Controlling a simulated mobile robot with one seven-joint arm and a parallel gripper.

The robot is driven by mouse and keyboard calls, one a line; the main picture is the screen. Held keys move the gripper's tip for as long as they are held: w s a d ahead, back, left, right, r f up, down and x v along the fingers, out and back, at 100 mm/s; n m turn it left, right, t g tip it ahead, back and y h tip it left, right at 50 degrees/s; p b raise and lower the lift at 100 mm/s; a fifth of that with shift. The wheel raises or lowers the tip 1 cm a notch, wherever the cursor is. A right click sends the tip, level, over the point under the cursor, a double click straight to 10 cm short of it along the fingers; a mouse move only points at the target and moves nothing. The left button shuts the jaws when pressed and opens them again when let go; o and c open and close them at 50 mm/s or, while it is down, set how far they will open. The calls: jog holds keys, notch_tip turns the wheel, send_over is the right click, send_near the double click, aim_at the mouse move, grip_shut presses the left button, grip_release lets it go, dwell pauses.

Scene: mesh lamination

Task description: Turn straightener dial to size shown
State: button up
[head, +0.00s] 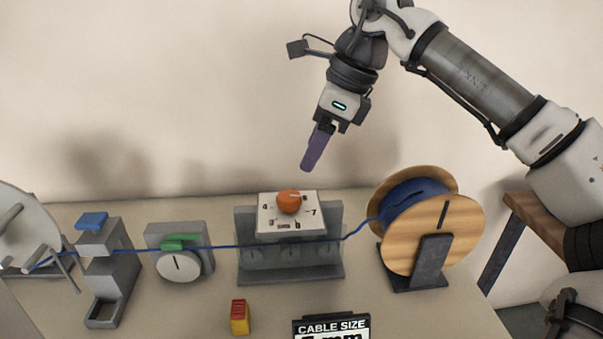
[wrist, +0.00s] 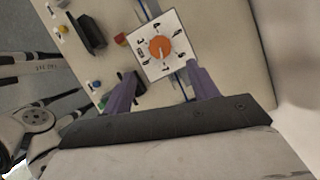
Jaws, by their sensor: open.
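The orange straightener dial (head: 289,201) sits on a white numbered plate (head: 266,222) on top of the grey straightener (head: 330,262). A 7 shows at the plate's right; the other marks are hard to read. In the wrist view the dial (wrist: 161,48) lies beyond and between my fingertips, with a pale pointer line toward the picture's bottom. The size sign (head: 331,325) at the front reads "CABLE SIZE"; its value is cut off by the picture's edge and seems to end in "mm". My gripper (head: 310,166) is open and empty, above the dial and apart from it. Its purple fingers (wrist: 160,88) show in the wrist view.
A blue cable runs from the wooden spool (head: 425,252) at right through the straightener to the left devices. A grey unit with a white dial (head: 179,267), a blue-topped stand (head: 92,222) and a red-yellow block (head: 240,318) stand on the table.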

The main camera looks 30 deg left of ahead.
jog(key=v, duration=0.3)
jog(key=shift+r, duration=0.3)
jog(key=shift+d, duration=0.1)
